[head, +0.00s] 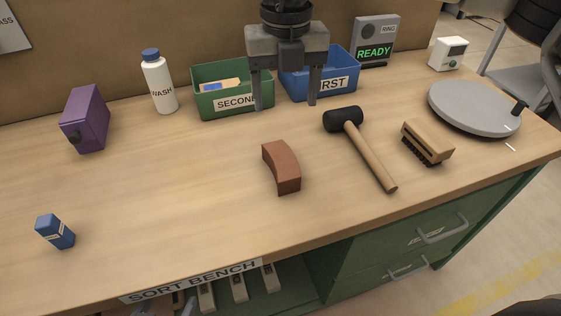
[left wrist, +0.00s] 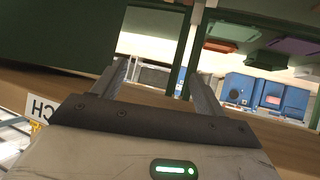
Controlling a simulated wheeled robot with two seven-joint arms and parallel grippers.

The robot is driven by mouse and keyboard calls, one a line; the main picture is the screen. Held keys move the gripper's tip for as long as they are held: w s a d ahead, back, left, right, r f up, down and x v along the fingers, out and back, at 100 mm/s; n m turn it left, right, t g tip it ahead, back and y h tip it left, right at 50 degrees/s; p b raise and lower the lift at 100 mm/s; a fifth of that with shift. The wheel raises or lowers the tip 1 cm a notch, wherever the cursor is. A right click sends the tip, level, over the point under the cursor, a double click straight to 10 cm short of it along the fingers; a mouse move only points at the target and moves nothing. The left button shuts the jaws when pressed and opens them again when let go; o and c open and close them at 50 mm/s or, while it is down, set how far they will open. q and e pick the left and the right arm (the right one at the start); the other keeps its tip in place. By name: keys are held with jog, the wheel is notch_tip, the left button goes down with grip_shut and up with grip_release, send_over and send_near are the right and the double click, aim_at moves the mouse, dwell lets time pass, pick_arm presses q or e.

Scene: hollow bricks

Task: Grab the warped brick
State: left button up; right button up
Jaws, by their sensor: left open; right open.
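The warped brick (head: 281,167) is a reddish-brown block with a curved, bent shape, lying on the bench top near the middle of the head view. My right gripper (head: 285,105) points down, open and empty, beyond the brick and in front of the two bins. It is apart from the brick. My left gripper (left wrist: 155,75) shows in the left wrist view with its fingers spread and nothing between them. It is low by the bench's front edge; the brick is not visible in that view.
A green bin (head: 208,109) marked SECOND and a blue bin (head: 345,82) marked FIRST stand behind the brick. A mallet (head: 370,155) and brush (head: 427,141) lie to its right, a grey turntable (head: 470,107) farther right. The bench left of the brick is mostly clear.

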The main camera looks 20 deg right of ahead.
aim_at(284, 159)
notch_tip(284, 159, down, 15)
jog(key=shift+f+p, duration=0.1)
jog(key=shift+p, duration=1.05)
jog(key=c, duration=1.3)
